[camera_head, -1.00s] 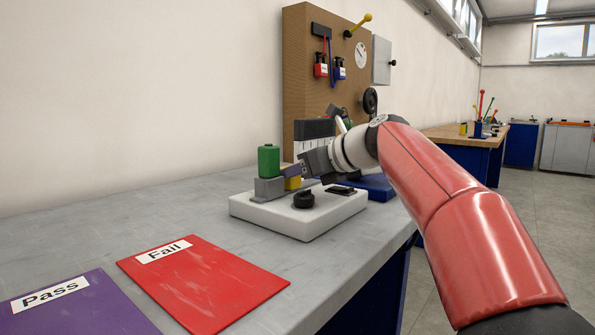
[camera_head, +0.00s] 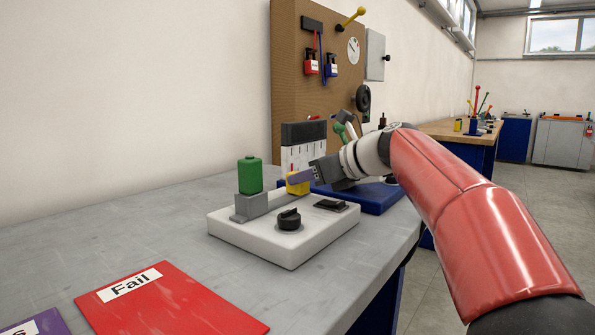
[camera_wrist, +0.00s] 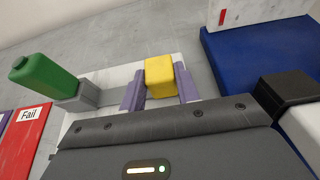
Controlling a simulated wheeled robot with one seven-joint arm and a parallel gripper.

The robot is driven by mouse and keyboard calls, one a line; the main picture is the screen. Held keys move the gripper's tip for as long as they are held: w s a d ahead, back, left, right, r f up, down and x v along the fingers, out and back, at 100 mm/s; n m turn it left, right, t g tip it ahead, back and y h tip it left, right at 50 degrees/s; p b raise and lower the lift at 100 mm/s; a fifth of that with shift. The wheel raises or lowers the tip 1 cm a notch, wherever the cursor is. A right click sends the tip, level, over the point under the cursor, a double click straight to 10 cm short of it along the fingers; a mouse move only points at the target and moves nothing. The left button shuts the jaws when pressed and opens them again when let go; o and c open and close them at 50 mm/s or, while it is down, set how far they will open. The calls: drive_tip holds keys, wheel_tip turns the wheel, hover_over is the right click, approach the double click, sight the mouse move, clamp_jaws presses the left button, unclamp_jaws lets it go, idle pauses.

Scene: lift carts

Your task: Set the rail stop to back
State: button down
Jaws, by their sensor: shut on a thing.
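The rail stop appears to be the yellow block (camera_head: 297,184) on a grey rail (camera_head: 272,198) on top of a white base plate (camera_head: 290,248). My gripper (camera_head: 298,179) reaches in from the right, its purple fingers shut on the yellow block. In the wrist view, the yellow block (camera_wrist: 159,77) sits between the two fingertips (camera_wrist: 159,84), one on each side. A green cylinder (camera_head: 250,175) stands on a grey block at the left end of the rail. A clear stretch of rail shows between that grey block and the yellow block.
A black knob (camera_head: 289,219) and a black rocker switch (camera_head: 330,205) sit on the same white plate. A blue base (camera_head: 372,197) lies behind it at right. A red Fail mat (camera_head: 170,300) lies at front left. A pegboard (camera_head: 300,60) with padlocks stands behind.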

drive_tip(key=shift+w+d+r, duration=0.1)
drive_tip(key=shift+w+d, duration=0.05)
drive_tip(key=c, duration=1.3)
unclamp_jaws()
drive_tip(key=shift+d, duration=0.1)
drive_tip(key=v, duration=0.7)
drive_tip(key=shift+s+d, duration=0.25)
drive_tip(key=shift+s, duration=0.05)
